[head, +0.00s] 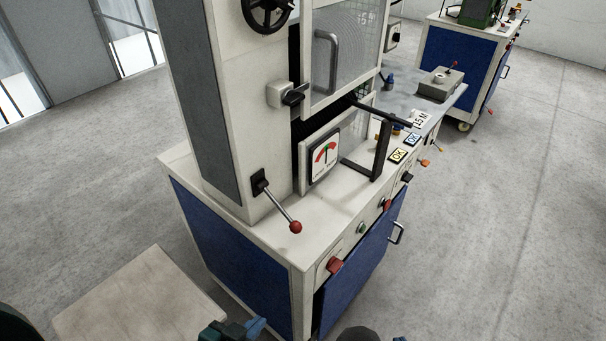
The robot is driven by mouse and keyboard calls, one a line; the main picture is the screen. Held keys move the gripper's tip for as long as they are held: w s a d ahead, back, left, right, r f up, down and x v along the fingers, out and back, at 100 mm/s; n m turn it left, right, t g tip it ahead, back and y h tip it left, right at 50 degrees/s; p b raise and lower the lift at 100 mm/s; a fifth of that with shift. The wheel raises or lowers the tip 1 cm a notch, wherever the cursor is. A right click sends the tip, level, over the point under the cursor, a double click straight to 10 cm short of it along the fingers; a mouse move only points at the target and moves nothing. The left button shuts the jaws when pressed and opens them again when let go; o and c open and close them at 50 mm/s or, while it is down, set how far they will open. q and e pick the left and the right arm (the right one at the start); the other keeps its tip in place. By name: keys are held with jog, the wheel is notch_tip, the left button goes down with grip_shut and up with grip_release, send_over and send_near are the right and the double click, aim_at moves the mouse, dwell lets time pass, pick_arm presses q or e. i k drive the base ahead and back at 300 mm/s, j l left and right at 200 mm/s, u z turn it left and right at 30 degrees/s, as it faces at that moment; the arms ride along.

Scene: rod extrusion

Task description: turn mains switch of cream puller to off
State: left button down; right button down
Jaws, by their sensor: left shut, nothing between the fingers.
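The cream puller (222,120) is a tall cream machine on a cabinet with blue panels. A red rotary knob (335,265) sits at the near left end of its front control strip; it looks like the mains switch. Its exact setting is too small to read. My left gripper (258,328) is at the bottom edge, shut and empty, lower left of the red knob and apart from it. The gripper is partly cut off by the frame. My right gripper is not clearly seen.
A lever with a red ball (295,227) sticks out above the front. A gauge (325,160), a black-handled switch (293,97) and a black bracket (382,150) are above. Further knobs line the strip. A cabinet handle (397,233) protrudes. Floor at right is clear.

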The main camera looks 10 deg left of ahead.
aim_at(335, 263)
jog(key=k+l+u, duration=0.1)
jog(key=u, duration=0.3)
jog(key=k+l+u, duration=0.1)
jog(key=u, duration=0.3)
jog(key=k+u, duration=0.15)
jog(key=u, duration=0.25)
